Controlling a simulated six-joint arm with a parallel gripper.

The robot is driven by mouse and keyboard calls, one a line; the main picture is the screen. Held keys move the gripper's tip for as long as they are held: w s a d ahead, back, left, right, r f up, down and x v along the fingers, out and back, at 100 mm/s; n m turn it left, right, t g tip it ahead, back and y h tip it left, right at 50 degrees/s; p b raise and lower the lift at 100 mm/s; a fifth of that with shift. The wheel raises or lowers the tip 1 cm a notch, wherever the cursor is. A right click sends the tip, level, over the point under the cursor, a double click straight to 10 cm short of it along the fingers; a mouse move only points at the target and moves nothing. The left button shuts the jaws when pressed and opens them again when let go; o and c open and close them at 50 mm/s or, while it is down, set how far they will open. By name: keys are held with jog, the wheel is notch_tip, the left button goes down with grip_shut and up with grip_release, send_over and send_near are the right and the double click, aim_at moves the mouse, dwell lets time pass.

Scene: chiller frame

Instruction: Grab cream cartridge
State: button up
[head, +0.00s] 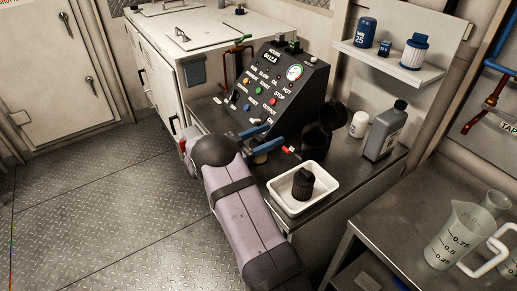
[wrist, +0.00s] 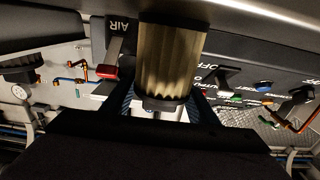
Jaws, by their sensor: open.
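The cream cartridge (wrist: 170,62) fills the upper middle of the wrist view as a pleated tan cylinder with a dark end. In the head view a small cream patch (head: 261,157) shows under my gripper, mostly hidden by it. My gripper (head: 281,132) is at the counter in front of the control panel, with its blue fingers apart. In the wrist view the fingers (wrist: 164,106) are on either side of the cartridge's near end. I cannot tell whether either finger touches it.
The control panel (head: 279,88) stands just behind my gripper. A red-tipped lever (head: 289,150) is close on its right. A white tray (head: 333,187) holds a dark cartridge (head: 302,184). An open black housing (head: 317,142), white jar (head: 358,124) and grey bottle (head: 386,132) stand further right.

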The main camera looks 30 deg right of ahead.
jog(key=shift+d, duration=0.1)
jog(key=c, duration=1.2)
jog(key=shift+o, duration=0.2)
jog(key=shift+r, duration=0.1)
